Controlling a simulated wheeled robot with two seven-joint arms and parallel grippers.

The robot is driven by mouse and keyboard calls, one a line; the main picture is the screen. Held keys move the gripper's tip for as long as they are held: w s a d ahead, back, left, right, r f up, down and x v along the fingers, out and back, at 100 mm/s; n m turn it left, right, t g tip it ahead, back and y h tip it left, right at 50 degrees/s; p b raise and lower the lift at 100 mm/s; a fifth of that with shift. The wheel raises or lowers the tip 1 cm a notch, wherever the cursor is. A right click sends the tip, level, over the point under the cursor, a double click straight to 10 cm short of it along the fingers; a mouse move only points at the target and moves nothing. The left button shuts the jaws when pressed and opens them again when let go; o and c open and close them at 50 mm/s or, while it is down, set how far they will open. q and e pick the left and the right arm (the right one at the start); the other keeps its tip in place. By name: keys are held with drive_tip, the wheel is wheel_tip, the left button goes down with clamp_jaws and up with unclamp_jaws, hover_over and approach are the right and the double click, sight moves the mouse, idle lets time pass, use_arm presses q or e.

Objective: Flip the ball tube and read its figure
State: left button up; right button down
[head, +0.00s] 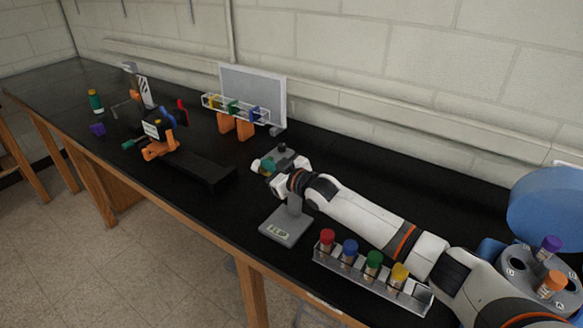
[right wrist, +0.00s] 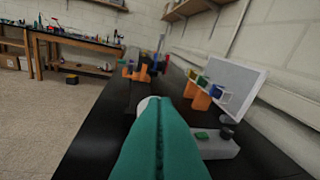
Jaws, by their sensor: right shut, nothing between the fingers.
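My right gripper (head: 264,166) reaches in from the right over the bench, and its teal fingers are pressed together in the right wrist view (right wrist: 158,115). They are shut and empty. A grey stand (head: 285,228) with a small label on its base is just below and in front of the gripper; its upper part is hidden by my arm. A pale round thing (right wrist: 147,104) shows partly behind the fingertips in the right wrist view. I cannot make out the ball tube or its figure for sure. My left gripper is not in view.
A clear rack (head: 370,283) with red, blue, green and yellow capped tubes stands near the front edge. Another rack (head: 236,108) on orange supports stands before a grey panel (head: 255,88). A round holder (head: 545,274) with capped tubes is at the right. The bench (head: 330,160) behind my arm is clear.

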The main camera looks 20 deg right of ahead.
drive_tip(key=shift+w+f+g, duration=0.1)
drive_tip(key=shift+f+g, duration=0.05)
drive_tip(key=shift+g, duration=0.15)
drive_tip(key=shift+a+f+g+h+p, duration=0.15)
drive_tip(key=shift+g+h+p, duration=0.15)
drive_tip(key=shift+p, duration=0.15)
idle(1.2)
